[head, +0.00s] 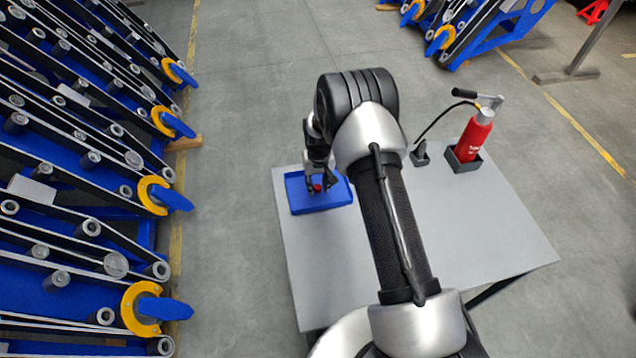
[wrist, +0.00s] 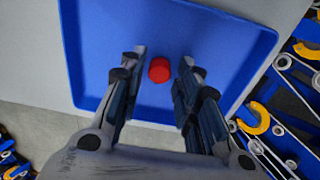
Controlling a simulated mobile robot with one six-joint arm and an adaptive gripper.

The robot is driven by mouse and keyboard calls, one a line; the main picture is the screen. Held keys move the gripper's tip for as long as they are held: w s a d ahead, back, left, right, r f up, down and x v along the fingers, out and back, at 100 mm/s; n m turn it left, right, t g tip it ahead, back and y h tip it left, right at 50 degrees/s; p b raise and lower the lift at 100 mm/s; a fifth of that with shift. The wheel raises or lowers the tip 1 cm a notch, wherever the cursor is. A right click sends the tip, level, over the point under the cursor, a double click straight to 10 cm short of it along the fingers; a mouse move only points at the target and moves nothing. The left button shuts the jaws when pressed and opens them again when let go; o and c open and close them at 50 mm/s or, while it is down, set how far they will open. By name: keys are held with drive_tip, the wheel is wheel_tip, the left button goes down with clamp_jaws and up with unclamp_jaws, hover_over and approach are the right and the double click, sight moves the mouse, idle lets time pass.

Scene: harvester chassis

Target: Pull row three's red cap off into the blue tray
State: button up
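A red cap (wrist: 159,69) is over the floor of the blue tray (wrist: 90,30), between my fingers. In the head view the red cap (head: 317,188) shows at the blue tray (head: 305,208), partly hidden by the fingers. My gripper (wrist: 163,58) is open, with a gap on each side of the cap. In the head view my gripper (head: 319,182) points down over the tray. Whether the cap touches the tray floor is hard to tell.
The tray lies on the left edge of a grey table (head: 490,225). A red cylinder (head: 473,138) with a handle and hose stands in a black holder at the table's back. Blue row units with yellow rings (head: 150,194) fill the left. Grey floor lies between them.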

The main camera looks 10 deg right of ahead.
sight(319, 189)
drive_tip(key=shift+o, duration=1)
wheel_tip(319, 189, up, 12)
drive_tip(key=shift+s, duration=0.45)
